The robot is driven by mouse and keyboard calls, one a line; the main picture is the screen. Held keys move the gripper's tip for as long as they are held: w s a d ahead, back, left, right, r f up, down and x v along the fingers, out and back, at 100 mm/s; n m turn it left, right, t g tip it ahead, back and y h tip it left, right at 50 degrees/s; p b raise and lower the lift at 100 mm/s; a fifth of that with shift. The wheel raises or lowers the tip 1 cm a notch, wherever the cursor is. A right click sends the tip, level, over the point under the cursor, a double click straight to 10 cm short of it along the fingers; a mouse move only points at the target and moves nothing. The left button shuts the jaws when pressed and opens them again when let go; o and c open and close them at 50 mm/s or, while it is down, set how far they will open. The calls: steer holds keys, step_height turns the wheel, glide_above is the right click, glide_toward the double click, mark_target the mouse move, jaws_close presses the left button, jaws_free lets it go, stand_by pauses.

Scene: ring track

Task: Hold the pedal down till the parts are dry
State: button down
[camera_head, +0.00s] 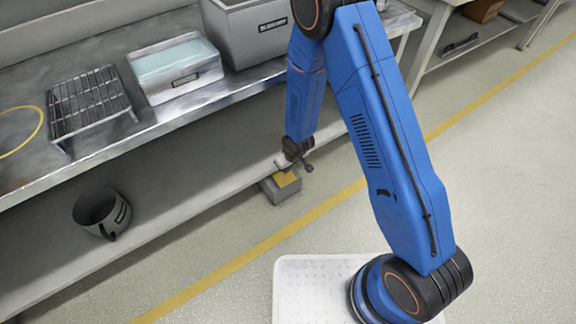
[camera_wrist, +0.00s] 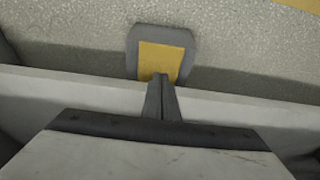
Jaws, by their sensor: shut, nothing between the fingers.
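The pedal (camera_head: 283,187) is a small grey block with a yellow top, on the floor at the front edge of the bench's lower shelf. In the wrist view the yellow-topped pedal (camera_wrist: 160,60) lies just beyond my fingertips. My gripper (camera_head: 290,163) points down over the pedal; in the wrist view my gripper (camera_wrist: 162,80) is shut, with its fingers together and nothing between them. The tips overlap the near edge of the yellow top. I cannot tell whether they touch or press it.
The steel bench (camera_head: 215,100) carries a wire rack (camera_head: 88,100), a grey labelled bin (camera_head: 250,35) and a yellow ring (camera_head: 20,130). A dark pot (camera_head: 102,212) sits on the lower shelf (camera_head: 165,215). A yellow line (camera_head: 235,250) crosses the open floor.

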mark_target(287, 181)
steer(key=shift+s+d+x, duration=0.1)
steer(key=shift+s+x, duration=0.05)
steer(key=shift+x, duration=0.8)
steer(key=shift+s+d+x, duration=0.1)
steer(key=shift+x, duration=0.9)
steer(key=shift+s+d+x, duration=0.1)
steer(key=shift+s+x, duration=0.05)
steer(key=shift+x, duration=0.8)
steer(key=shift+f, duration=0.15)
steer(key=shift+f, duration=0.1)
steer(key=shift+s+d+f+t+y, duration=0.2)
steer(key=shift+f+t+y, duration=0.1)
steer(key=shift+f+t, duration=0.2)
steer(key=shift+s+f, duration=0.1)
steer(key=shift+f, duration=0.3)
steer(key=shift+s+d+f, duration=0.15)
steer(key=shift+s+f, duration=0.05)
steer(key=shift+s, duration=0.05)
stand_by(1.4)
stand_by(0.7)
